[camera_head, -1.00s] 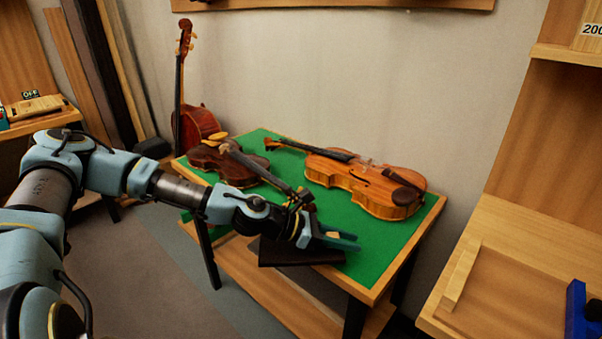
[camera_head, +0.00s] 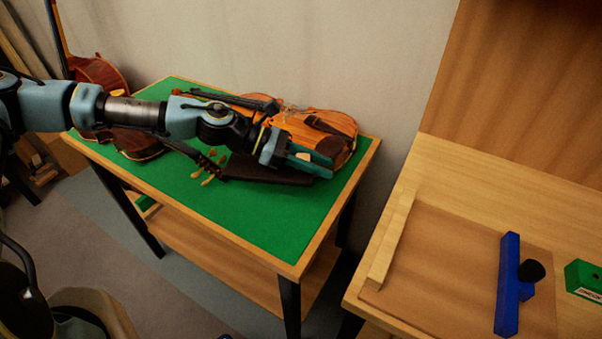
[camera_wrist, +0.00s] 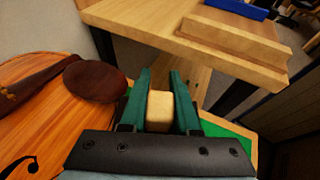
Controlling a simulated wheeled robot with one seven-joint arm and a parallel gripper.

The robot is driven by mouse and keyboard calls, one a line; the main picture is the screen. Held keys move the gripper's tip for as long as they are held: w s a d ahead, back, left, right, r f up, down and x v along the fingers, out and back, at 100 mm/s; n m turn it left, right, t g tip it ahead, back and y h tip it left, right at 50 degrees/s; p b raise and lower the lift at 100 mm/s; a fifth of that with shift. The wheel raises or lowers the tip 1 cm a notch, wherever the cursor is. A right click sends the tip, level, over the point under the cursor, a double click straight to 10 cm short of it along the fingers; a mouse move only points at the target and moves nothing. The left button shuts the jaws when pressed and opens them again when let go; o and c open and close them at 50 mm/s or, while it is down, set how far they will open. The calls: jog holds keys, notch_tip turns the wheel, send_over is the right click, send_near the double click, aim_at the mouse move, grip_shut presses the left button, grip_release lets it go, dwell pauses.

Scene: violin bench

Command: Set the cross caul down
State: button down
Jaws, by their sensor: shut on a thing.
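The cross caul is a small pale wood block (camera_wrist: 160,110) between the green fingers of my gripper (camera_wrist: 160,82) in the wrist view. The fingers are shut on it from both sides. In the head view my gripper (camera_head: 325,166) is in front of the lower end of an orange violin (camera_head: 335,122), above the green-topped table. A bit of the caul (camera_head: 304,157) shows between the fingers there. Most of its length is hidden, so I cannot tell its full shape.
The green-topped table (camera_head: 245,222) also bears a darker violin (camera_head: 135,146) at left. A light wood bench (camera_head: 440,150) stands at right, with a raised wood strip (camera_head: 394,240), a blue tool (camera_head: 509,285) and a green box (camera_head: 583,279). A floor gap separates table and bench.

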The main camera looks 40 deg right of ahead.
aim_at(317, 197)
jog(key=shift+f+p, duration=0.8)
jog(key=shift+f, duration=3)
jog(key=shift+f, duration=0.15)
jog(key=c, duration=0.6)
grip_release()
jog(key=shift+c, duration=0.2)
